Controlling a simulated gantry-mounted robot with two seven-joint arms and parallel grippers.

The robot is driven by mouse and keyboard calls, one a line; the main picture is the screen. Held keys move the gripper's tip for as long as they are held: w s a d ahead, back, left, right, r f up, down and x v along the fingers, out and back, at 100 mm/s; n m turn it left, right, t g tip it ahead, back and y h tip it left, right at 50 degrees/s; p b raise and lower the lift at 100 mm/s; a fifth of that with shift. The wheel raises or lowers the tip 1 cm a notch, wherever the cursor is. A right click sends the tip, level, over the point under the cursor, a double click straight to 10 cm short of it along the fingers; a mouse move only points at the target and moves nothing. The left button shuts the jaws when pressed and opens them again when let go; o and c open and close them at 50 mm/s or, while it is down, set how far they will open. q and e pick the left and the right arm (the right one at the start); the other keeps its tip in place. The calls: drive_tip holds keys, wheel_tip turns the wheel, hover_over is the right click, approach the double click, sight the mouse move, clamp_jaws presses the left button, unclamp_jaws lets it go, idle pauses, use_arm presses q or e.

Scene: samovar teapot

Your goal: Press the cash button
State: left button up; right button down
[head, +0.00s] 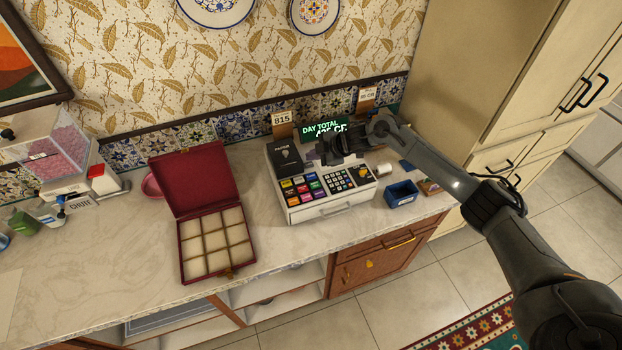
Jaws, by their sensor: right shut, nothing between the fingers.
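A white cash register (334,205) stands on the marble counter. Its top has coloured keys (299,190) on the left and a dark number pad (343,180) on the right. Its green display (318,130) at the back reads "DAY TOTAL", with the figure partly covered by my gripper. The key labels are too small to read, so I cannot tell which one is the cash button. My right gripper (332,158) is shut and empty, above the back of the keypad and in front of the display. I cannot tell whether it touches anything. My left gripper is not in view.
An open red box (217,262) with several empty compartments stands left of the register. A blue tray (401,194) and a small white roll (384,169) lie to its right. A clear dispenser (50,150) stands at the far left. The counter (140,245) in front is mostly clear.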

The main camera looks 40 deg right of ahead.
drive_tip(key=b, duration=0.3)
hover_over(313, 177)
wheel_tip(313, 177, down, 5)
drive_tip(key=shift+s+r, duration=0.1)
drive_tip(key=shift+r, duration=0.05)
drive_tip(key=shift+f+b, duration=0.6)
drive_tip(key=shift+f, duration=0.3)
idle(0.3)
idle(0.7)
drive_tip(key=shift+f, duration=0.45)
idle(0.3)
